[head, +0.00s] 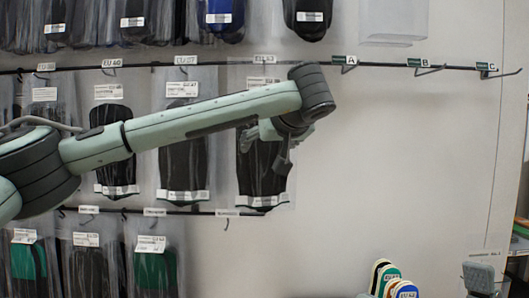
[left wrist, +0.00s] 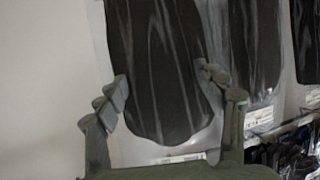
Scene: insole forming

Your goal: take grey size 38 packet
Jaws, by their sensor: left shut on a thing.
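A clear packet with a dark grey or black insole (head: 262,180) hangs below the upper rail at the right end of the row, under a tag that looks like EU 43. My left gripper (head: 265,148) is at this packet, partly hidden by its own wrist. In the left wrist view my left gripper (left wrist: 164,76) has its fingers at the two sides of the dark packet (left wrist: 160,110) and is shut on it. The packet's own size print is not readable. A tag that may read EU 38 (head: 46,67) is at the far left of the rail. My right gripper is not in view.
More dark packets (head: 184,165) hang close to the left. Hooks A (head: 347,65), B (head: 428,70) and C (head: 490,72) are empty. A lower rail (head: 180,212) holds green and dark packets. Colourful insoles (head: 385,277) stand at the bottom right. The wall at right is clear.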

